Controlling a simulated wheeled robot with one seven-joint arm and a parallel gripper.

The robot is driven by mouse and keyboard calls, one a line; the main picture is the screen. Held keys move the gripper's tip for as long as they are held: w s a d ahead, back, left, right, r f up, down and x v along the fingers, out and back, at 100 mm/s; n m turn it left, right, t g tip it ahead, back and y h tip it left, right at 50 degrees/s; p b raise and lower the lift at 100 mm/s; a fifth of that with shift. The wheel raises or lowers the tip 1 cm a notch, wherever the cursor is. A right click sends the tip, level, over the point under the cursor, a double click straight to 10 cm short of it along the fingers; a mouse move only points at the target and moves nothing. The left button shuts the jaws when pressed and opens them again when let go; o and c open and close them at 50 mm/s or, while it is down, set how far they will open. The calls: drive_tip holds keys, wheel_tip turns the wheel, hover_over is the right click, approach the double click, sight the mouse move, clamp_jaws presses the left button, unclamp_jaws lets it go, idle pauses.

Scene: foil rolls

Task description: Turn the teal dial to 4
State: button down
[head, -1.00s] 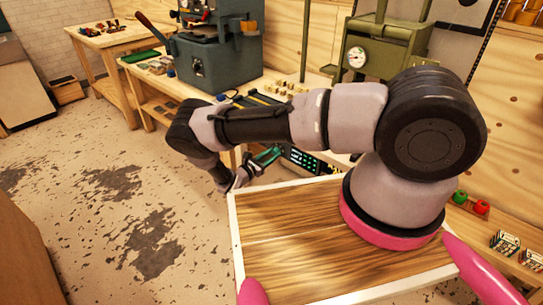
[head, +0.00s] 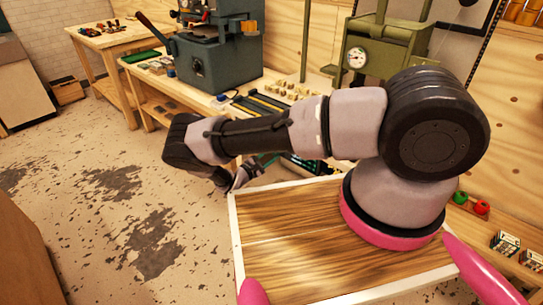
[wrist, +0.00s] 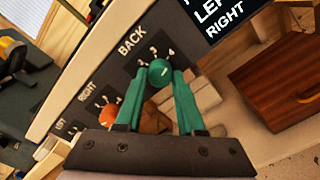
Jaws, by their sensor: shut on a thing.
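An orange dial (wrist: 107,116) is close by on the same panel, by the word RIGHT. A dark screen (wrist: 218,22) with white words and a brown wooden box (wrist: 278,80) lie to the right. In the head view a blue-grey machine (head: 212,55) stands on the bench.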

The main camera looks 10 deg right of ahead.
drive_tip(key=shift+m, duration=0.3)
drive_tip(key=c, duration=0.5)
unclamp_jaws()
drive_tip(key=v, duration=1)
drive_tip(key=shift+s+a, duration=0.25)
drive_tip(key=shift+a, duration=0.05)
